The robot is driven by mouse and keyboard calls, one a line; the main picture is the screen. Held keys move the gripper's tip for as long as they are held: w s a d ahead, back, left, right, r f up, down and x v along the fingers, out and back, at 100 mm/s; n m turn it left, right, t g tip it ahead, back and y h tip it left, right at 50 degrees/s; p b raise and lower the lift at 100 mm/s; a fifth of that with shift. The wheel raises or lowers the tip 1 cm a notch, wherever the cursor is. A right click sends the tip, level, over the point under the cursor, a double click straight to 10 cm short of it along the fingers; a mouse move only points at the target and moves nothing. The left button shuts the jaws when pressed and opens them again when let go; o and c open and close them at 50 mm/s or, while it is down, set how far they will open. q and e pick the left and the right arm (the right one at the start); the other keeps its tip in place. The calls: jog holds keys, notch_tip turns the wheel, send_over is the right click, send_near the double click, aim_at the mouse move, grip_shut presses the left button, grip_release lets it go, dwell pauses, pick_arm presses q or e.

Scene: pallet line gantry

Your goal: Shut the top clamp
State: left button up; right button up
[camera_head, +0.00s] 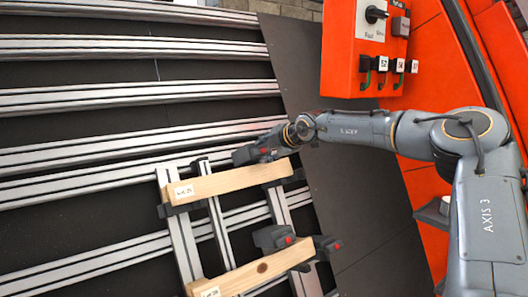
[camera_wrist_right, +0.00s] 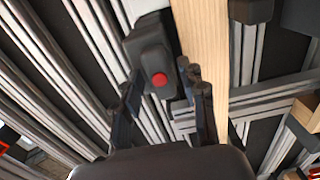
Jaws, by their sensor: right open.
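The top clamp (camera_head: 248,154) is a dark block at the upper edge of the upper wooden beam (camera_head: 230,182). In the right wrist view the clamp (camera_wrist_right: 150,50) shows a red button on its face and lies beside the beam (camera_wrist_right: 203,45). I cannot tell whether it presses on the wood. My right gripper (camera_head: 284,138) is at the clamp's right end in the head view. In the right wrist view the gripper (camera_wrist_right: 160,88) is open, its two fingers on either side of the clamp's near end; contact is unclear. My left gripper is out of view.
A lower wooden beam (camera_head: 252,274) has a second clamp (camera_head: 273,238) with a red button. Both beams lie across an aluminium frame (camera_head: 182,245). Rails (camera_head: 120,95) run across the left. An orange control box (camera_head: 345,60) with switches stands above my right arm.

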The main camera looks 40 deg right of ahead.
jog(key=shift+c, duration=0.4)
grip_shut()
